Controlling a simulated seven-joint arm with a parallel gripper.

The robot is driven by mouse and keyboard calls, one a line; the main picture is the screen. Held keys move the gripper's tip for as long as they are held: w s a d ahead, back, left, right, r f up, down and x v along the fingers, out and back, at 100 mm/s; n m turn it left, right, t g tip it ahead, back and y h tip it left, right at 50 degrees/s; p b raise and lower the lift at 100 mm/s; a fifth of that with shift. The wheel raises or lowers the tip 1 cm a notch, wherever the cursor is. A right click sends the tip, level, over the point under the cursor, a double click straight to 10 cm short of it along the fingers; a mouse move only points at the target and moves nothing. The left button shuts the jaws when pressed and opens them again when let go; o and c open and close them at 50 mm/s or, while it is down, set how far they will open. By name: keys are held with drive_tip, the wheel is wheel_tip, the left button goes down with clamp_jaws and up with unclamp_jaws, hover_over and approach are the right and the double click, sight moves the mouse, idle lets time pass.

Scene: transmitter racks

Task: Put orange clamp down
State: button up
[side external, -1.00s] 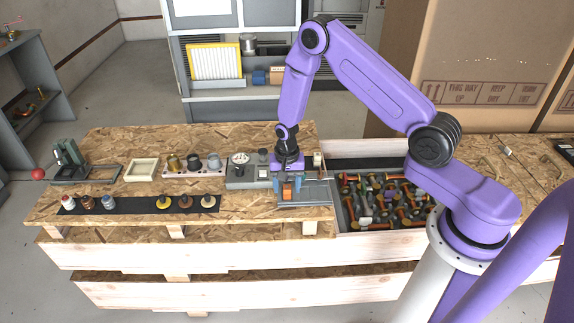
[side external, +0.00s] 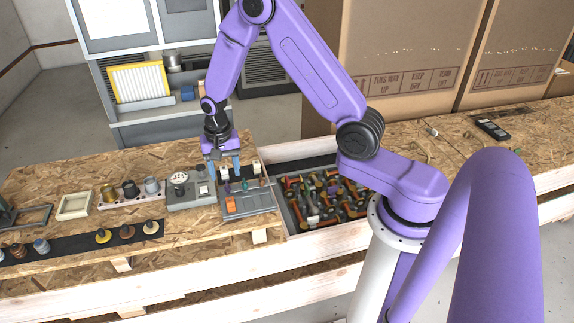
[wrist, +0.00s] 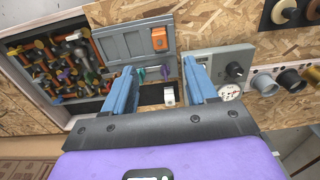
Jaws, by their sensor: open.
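The orange clamp (side external: 231,203) rests on the grey tray (side external: 258,205), near the tray's front left; it also shows in the wrist view (wrist: 159,39) at the upper right of the tray. My gripper (side external: 224,172) is open and empty above the back part of the tray, apart from the clamp. In the wrist view its two blue fingers (wrist: 160,84) are spread, with the clamp beyond their tips. A green and a purple handled piece (wrist: 150,72) lie on the tray between the fingers.
A bin of mixed orange, green and dark tools (side external: 325,200) stands right of the tray. A grey device with a dial (side external: 190,190) stands close on the left. Metal cylinders on a pale rack (side external: 130,193) and knobs on a black strip (side external: 128,232) lie farther left.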

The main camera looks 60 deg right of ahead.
drive_tip(key=s+a+r+n, duration=0.8)
drive_tip(key=s+r+n, duration=0.3)
drive_tip(key=s, duration=0.2)
drive_tip(key=s+d+r+n, duration=0.1)
drive_tip(key=s+r+n, duration=0.1)
drive_tip(key=s+n, duration=0.3)
drive_tip(key=s+d+r+n, duration=0.1)
drive_tip(key=s+r+n, duration=0.2)
drive_tip(key=s, duration=1)
drive_tip(key=shift+d+r+n, duration=0.25)
drive_tip(key=shift+r+n, duration=0.1)
drive_tip(key=shift+n, duration=0.85)
drive_tip(key=shift+o, duration=0.2)
